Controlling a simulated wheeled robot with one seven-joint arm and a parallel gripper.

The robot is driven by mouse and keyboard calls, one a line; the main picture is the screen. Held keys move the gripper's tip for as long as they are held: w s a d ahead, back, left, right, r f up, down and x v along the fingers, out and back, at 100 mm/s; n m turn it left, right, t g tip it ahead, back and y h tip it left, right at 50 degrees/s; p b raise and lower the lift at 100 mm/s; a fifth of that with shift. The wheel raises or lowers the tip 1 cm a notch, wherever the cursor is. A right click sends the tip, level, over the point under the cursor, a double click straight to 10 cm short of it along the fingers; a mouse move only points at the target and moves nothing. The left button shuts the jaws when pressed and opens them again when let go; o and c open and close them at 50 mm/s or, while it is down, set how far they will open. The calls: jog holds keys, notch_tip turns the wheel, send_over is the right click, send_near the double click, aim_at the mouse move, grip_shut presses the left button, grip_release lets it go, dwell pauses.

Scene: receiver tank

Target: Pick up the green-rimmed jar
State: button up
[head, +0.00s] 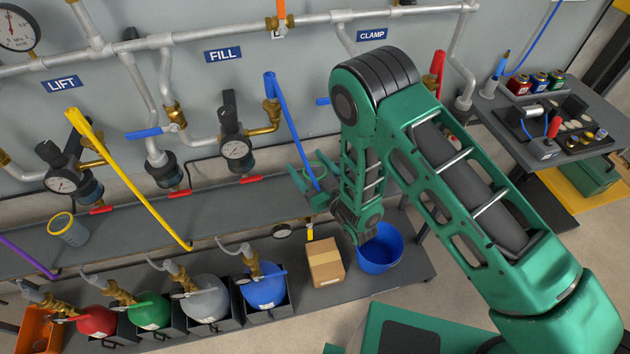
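The green-rimmed jar (316,169) is on or just above the grey shelf, right of centre in the head view. Only its rim and a little of its side show; the blue lever and my gripper cover the rest. My gripper (299,183) is at the jar's left and front side, with its green fingers very close to it. I cannot tell whether the fingers touch the jar or how far apart they are.
A yellow-rimmed jar (68,229) stands on the shelf (225,212) at the left. Long blue (290,130) and yellow (130,180) levers hang over the shelf. Below are a cardboard box (325,262), a blue bucket (380,250) and several coloured round tanks.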

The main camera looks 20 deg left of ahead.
jog(key=c, duration=1.2)
jog(key=shift+o, duration=0.2)
jog(key=shift+r, duration=0.1)
